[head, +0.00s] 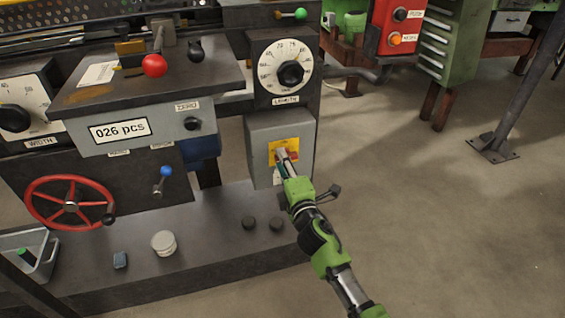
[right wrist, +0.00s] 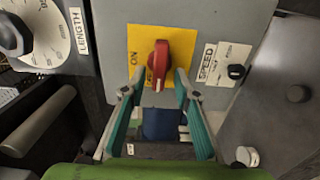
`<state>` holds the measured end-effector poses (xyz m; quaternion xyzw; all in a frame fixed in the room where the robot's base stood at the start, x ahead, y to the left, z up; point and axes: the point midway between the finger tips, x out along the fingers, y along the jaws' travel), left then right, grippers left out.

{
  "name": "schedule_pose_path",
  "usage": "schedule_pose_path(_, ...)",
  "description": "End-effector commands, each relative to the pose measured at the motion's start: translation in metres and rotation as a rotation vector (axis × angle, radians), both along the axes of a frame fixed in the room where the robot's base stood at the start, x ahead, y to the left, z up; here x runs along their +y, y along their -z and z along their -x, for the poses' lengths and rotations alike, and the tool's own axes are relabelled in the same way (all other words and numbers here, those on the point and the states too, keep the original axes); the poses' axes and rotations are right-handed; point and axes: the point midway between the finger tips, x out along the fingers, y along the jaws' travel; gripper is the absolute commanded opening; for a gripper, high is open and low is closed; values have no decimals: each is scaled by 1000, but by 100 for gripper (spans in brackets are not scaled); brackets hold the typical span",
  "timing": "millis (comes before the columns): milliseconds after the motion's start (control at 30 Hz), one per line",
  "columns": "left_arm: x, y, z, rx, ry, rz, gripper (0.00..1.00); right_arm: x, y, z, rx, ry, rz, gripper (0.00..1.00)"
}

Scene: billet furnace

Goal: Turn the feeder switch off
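The feeder switch is a red rotary handle (right wrist: 160,62) on a yellow plate (right wrist: 136,38) marked "ON". The plate (head: 275,148) is on the front of a grey box (head: 262,130) below the length dial. In the right wrist view the handle stands upright in the picture, with "ON" to its left; other lettering beside it is partly covered. My right gripper (right wrist: 159,78) is open, its green fingers on either side of the handle's lower end. I cannot tell whether they touch it. In the head view the right gripper (head: 284,160) hides part of the switch. My left gripper is not in view.
A speed knob (right wrist: 236,71) sits beside the switch. The length dial (head: 290,73) is above the box. A counter box (head: 165,130) reading "026 pcs", a red handwheel (head: 70,202) and a blue-tipped lever (head: 165,172) are to the left. Open floor lies right.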

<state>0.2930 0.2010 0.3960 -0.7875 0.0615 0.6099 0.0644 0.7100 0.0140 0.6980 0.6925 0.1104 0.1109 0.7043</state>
Motion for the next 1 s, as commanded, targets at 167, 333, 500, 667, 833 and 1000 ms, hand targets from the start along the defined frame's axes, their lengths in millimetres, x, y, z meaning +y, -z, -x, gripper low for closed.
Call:
schedule_pose_path(167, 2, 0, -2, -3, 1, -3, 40, -1, -1, 1, -1, 0, -1, 28)
schedule_pose_path(333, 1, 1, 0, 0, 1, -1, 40, -5, 0, 14, -2, -1, -1, 28)
schedule_pose_path(500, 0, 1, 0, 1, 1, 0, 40, -14, 1, 42, 0, -1, 1, 28)
schedule_pose_path(667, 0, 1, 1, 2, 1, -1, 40, -23, 0, 71, 0, -1, -1, 28)
schedule_pose_path(833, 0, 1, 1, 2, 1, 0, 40, -32, 1, 97, 2, 0, 1, 28)
schedule_pose_path(1000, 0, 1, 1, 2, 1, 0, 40, -36, 0, 111, 0, 0, 0, 28)
